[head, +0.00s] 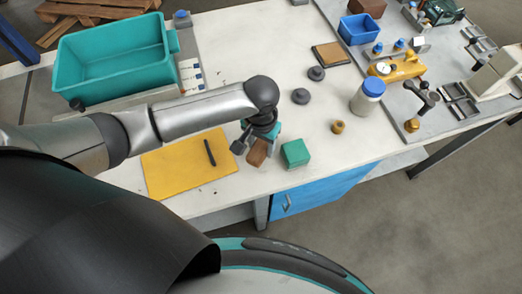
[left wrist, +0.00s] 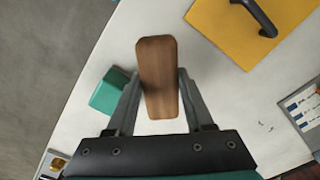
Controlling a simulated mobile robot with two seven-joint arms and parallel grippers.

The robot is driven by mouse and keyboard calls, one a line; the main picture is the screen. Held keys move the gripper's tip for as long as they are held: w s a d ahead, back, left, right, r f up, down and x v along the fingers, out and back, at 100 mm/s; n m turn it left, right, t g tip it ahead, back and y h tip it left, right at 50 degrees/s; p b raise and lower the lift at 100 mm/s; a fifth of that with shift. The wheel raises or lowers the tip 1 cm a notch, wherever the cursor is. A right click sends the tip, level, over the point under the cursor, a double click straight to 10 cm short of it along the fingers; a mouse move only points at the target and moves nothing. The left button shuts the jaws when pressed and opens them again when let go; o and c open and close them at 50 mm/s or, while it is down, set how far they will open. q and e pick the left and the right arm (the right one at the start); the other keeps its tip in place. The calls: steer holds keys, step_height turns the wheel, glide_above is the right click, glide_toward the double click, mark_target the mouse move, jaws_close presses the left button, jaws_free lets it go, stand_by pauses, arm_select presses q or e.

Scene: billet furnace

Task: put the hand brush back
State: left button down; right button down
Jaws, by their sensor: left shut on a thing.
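The hand brush (head: 257,153) shows as a brown wooden body under my left gripper (head: 262,137), near the front edge of the white table. In the left wrist view, the wooden body (left wrist: 158,62) lies between the two fingers of my left gripper (left wrist: 160,85), which is shut on it. Its bristles are hidden, and I cannot tell whether it touches the table. My right gripper is not in view.
A green block (head: 295,153) sits close to the right of the brush. A yellow board (head: 180,170) with a black handle (head: 210,152) lies to the left. A teal bin (head: 112,55) stands at the back left. A blue-capped jar (head: 367,97) stands to the right.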

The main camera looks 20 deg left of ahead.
mark_target(261, 152)
arm_select(q)
steer(key=shift+f+b, duration=0.3)
steer(key=shift+f, duration=1.4)
steer(key=shift+f, duration=0.1)
steer(key=shift+c, duration=1.4)
jaws_free()
step_height(261, 152, up, 12)
steer(key=shift+r+p, duration=0.15)
steer(key=shift+p, duration=1)
